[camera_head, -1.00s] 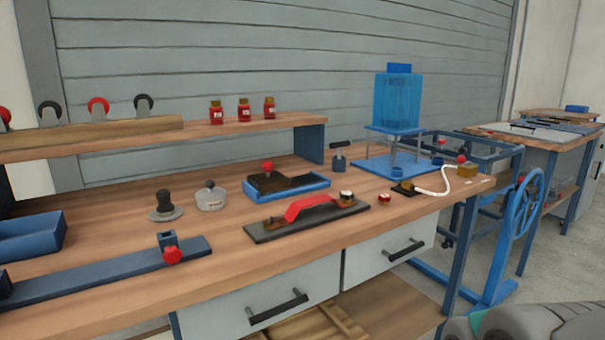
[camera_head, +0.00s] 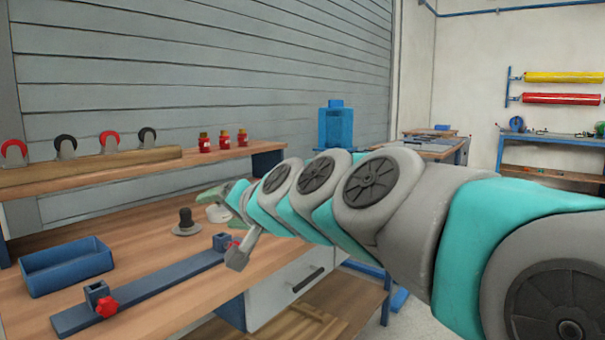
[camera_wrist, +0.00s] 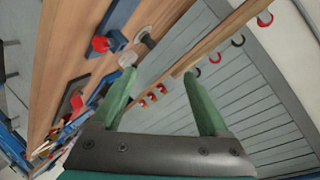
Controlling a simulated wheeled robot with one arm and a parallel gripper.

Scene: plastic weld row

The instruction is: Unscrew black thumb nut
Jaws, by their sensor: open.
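A black upright knob on a round grey base (camera_head: 186,222) stands on the workbench (camera_head: 150,255). It is the black part that best fits the thumb nut, though I cannot tell for certain. A similar round grey base (camera_wrist: 143,36) shows in the wrist view, beyond my gripper. A pale round piece (camera_head: 218,213) stands to its right, partly behind my arm. My gripper (camera_wrist: 158,74) is open, its green fingers apart with nothing between them. In the head view it is above the bench, near these pieces. My arm hides the bench's right part.
A blue bar with red knobs (camera_head: 150,290) lies along the bench's front. A blue tray (camera_head: 68,268) is at left. A raised wooden shelf (camera_head: 100,180) holds red bottles (camera_head: 222,140) and rings on stands. A blue clear tank (camera_head: 336,127) stands behind my arm.

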